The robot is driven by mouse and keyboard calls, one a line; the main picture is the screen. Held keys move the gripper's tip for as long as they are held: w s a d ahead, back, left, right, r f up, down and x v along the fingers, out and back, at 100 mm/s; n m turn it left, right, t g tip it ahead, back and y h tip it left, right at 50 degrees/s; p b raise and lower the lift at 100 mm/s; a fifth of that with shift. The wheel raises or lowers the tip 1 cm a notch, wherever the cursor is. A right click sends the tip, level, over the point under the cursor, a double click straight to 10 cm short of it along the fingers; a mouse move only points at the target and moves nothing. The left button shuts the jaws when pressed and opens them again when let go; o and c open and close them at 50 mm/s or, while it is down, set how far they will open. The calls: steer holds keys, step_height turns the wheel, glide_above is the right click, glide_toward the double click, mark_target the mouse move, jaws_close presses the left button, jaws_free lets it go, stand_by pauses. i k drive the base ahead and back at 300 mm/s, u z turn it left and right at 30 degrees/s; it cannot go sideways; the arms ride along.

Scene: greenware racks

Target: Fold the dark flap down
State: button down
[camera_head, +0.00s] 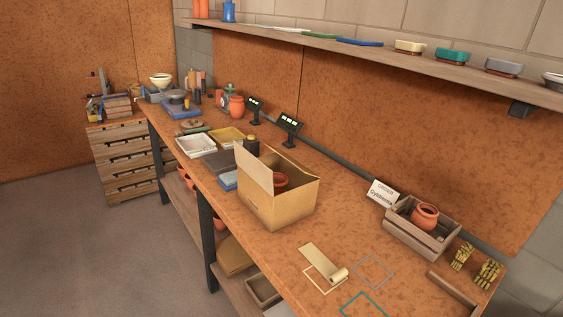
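A brown cardboard box (283,207) stands open on the long workbench, near the middle of the view. One flap (254,168) stands up along its left side; its visible face is pale beige-grey. I cannot make out a clearly darker flap at this size. A terracotta pot (281,180) shows inside the box opening. My gripper is not in view.
The workbench (338,211) has bare room right of the box. A paper roll (322,259) and taped outlines lie in front. A wooden crate (413,240) with a pot, a label card (383,193) and patterned gloves (487,273) are right. Trays (196,146) and a dark jar (251,146) stand behind.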

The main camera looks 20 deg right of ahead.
mark_target(300, 167)
steer(key=z, duration=0.15)
steer(key=i, duration=0.85)
steer(key=u, duration=0.05)
